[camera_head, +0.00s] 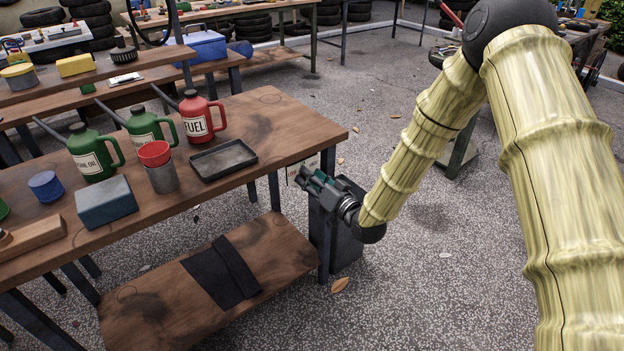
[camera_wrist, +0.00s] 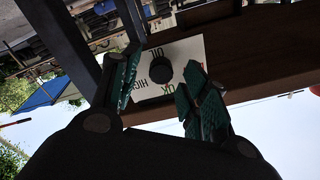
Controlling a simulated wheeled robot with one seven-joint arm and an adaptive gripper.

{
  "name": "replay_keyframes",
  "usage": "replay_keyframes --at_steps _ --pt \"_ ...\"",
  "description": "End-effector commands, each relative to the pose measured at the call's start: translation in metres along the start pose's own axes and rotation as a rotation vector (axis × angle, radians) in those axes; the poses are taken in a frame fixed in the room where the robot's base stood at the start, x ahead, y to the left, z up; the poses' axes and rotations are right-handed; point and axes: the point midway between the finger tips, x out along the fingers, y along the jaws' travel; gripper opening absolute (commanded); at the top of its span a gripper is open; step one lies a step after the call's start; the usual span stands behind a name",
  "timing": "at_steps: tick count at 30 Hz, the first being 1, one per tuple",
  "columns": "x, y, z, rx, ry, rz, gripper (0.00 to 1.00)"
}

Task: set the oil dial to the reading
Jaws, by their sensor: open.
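The oil dial is a round black knob (camera_wrist: 161,70) on a white plate (camera_wrist: 187,50) marked OIL, HIGH and OK, seen rotated in the wrist view. I cannot make out a pointer mark on the knob, so its setting is unclear. In the head view, only a sliver of the plate (camera_head: 297,172) shows at the workbench's right end, and the knob is hidden. My gripper (camera_head: 308,180) is at that end, facing the plate. In the wrist view my gripper (camera_wrist: 160,82) is open, its teal-padded fingers on either side of the knob. I cannot tell whether they touch it.
The floor (camera_head: 420,290) at right is mostly clear.

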Motion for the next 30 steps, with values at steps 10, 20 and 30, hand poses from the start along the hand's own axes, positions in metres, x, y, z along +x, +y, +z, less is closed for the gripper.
replay_keyframes --at_steps 10,20,30 --pt "-0.036 0.001 0.0 0.002 -0.001 0.002 0.45" --pt "-0.095 0.001 0.0 0.001 0.0 0.002 0.45" --pt "-0.119 0.0 0.0 0.0 0.0 0.0 0.45"
